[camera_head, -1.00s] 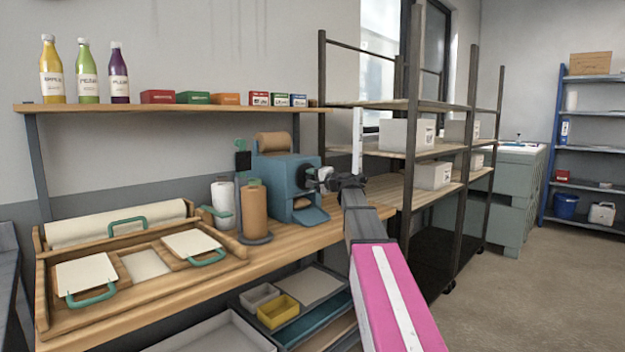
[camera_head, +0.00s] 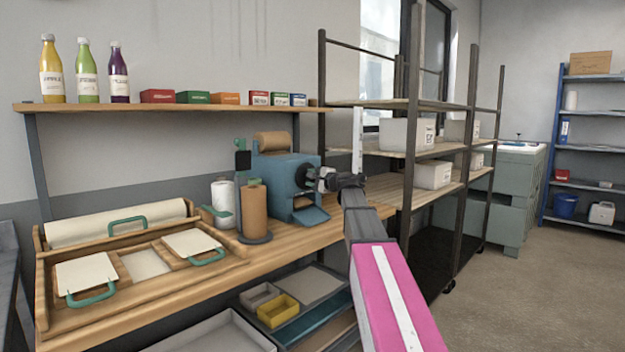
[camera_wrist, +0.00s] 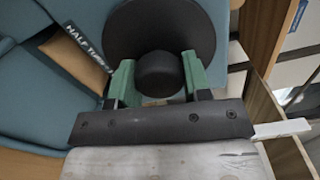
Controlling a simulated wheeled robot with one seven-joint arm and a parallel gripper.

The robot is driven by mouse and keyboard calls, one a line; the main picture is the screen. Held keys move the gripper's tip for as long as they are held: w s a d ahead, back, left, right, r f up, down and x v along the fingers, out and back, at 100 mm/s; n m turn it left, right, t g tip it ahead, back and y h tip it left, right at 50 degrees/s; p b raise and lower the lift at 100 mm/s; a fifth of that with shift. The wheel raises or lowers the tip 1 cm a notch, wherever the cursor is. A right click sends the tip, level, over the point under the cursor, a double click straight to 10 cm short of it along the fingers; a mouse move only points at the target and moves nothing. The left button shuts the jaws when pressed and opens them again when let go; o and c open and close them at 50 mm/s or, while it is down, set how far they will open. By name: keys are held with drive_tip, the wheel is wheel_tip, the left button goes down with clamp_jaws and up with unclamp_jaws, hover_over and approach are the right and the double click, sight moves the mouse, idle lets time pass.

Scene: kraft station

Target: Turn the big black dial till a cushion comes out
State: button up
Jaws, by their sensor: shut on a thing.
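The big black dial (camera_wrist: 203,30) is a round disc with a raised central knob (camera_wrist: 160,72) on the side of a blue machine (camera_head: 280,172). A label reading "HALF TURN" (camera_wrist: 85,47) is beside it in the wrist view. The dial (camera_head: 304,175) also shows in the head view, partly behind my gripper. My gripper (camera_wrist: 157,82) has green fingers on both sides of the knob and is shut on it. A roll of brown paper (camera_head: 273,141) sits on top of the machine. In the wrist view a brown piece (camera_wrist: 72,60) shows beside the label; I cannot tell what it is.
A brown paper roll (camera_head: 255,210) and a white roll (camera_head: 223,200) stand left of the machine. A wooden tray (camera_head: 150,285) with pads lies on the bench. A tall metal shelf (camera_head: 412,165) stands close to the right of my gripper.

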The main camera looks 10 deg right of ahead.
drive_tip(key=o, duration=0.9)
drive_tip(key=shift+s+d, duration=0.1)
drive_tip(key=v, duration=1)
drive_tip(key=shift+s+d, duration=0.2)
drive_tip(key=shift+s, duration=0.05)
